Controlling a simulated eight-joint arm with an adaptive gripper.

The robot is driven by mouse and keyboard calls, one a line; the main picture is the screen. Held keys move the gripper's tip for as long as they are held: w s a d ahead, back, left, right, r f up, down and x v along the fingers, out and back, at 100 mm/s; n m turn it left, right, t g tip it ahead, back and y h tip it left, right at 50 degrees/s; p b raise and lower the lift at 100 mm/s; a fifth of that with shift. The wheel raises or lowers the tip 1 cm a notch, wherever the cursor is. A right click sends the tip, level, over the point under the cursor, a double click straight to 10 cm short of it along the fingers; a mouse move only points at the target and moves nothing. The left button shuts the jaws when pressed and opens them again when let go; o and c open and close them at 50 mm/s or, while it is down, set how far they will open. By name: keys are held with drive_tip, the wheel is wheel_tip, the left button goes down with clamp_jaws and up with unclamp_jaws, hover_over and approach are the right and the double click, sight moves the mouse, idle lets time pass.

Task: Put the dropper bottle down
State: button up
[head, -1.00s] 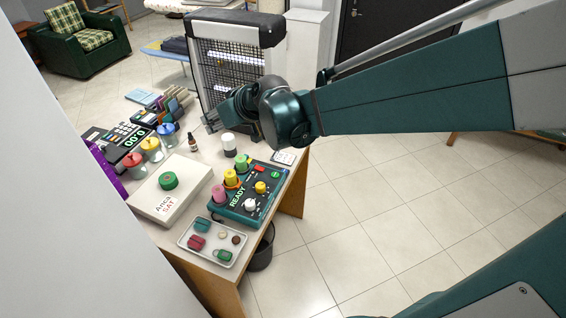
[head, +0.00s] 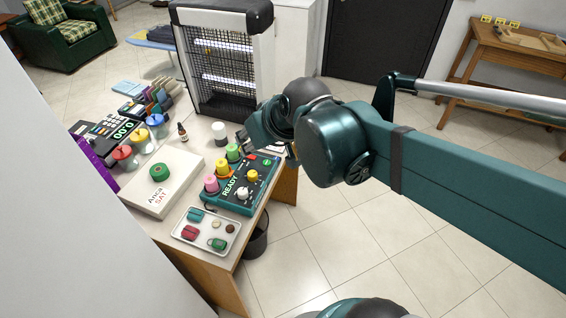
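The dropper bottle (head: 183,134), small and brown with a dark dropper top, stands upright on the table (head: 203,129) in the head view. Nothing touches it. My gripper (head: 246,140) is to its right, over the table's right side near the white jar with a dark band. A clear gap lies between my gripper and the bottle. The fingers are small and partly hidden by my wrist, so their opening is unclear.
Beside the bottle are jars with coloured lids (head: 157,125), a white box (head: 161,181), a white jar (head: 219,133) and a green READY device (head: 240,186). A tray (head: 187,232) lies in front. A black-grille appliance (head: 222,70) stands behind.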

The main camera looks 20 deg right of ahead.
drive_tip(key=s+d+f+m+h, duration=0.1)
drive_tip(key=s+d, duration=0.3)
drive_tip(key=s, duration=0.5)
drive_tip(key=shift+s+d+f+m+g+h, duration=0.2)
drive_tip(key=shift+s+f+m+g+h, duration=0.15)
drive_tip(key=shift+f, duration=0.2)
drive_tip(key=shift+w, duration=0.1)
idle(0.4)
